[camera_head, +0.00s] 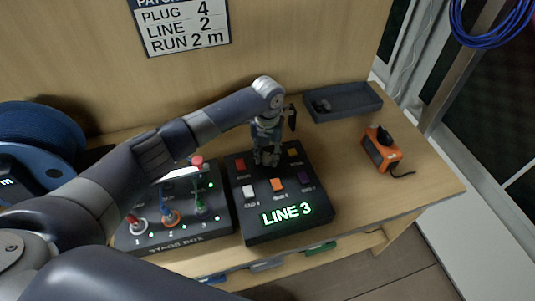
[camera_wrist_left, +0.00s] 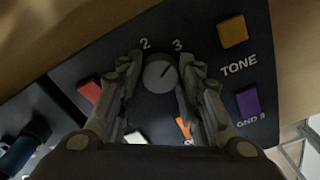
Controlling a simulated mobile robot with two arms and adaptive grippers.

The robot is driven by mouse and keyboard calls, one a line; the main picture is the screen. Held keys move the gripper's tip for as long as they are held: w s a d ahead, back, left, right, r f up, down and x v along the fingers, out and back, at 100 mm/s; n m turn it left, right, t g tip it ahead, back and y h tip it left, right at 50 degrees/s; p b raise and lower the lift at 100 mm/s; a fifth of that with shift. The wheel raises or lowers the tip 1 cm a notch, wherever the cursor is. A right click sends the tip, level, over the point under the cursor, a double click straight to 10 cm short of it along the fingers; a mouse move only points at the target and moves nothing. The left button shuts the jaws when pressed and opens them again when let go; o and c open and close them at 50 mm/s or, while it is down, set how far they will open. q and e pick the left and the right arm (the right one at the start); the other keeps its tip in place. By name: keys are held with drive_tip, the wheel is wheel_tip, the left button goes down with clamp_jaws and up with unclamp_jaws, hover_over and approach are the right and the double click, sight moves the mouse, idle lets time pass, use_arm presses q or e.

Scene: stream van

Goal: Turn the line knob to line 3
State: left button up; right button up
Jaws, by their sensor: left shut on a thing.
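The tester box (camera_head: 315,215) is black and lies on the wooden bench, and its green display (camera_head: 286,213) reads "LINE 3". My left gripper (camera_head: 267,157) points down over the upper part of the box and hides the line knob in the head view. In the left wrist view the round grey line knob (camera_wrist_left: 160,74) sits between the two fingers of my left gripper (camera_wrist_left: 160,80), which are closed on its sides. The knob's pointer mark slants up and right toward the printed "3"; the "2" is up and left of it. My right gripper is not seen.
The stage box (camera_head: 185,238) with several plugged cables is left of the tester. A dark tray (camera_head: 345,103) and an orange device (camera_head: 381,150) are to the right. A sign (camera_head: 180,27) on the back wall reads "PLUG 4, LINE 2, RUN 2 m".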

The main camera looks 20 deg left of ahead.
sight(268, 157)
use_arm(q)
drive_tip(key=o, duration=1.1)
drive_tip(key=shift+r, duration=0.1)
wheel_tip(268, 157, up, 12)
drive_tip(key=shift+f, duration=0.1)
idle(0.3)
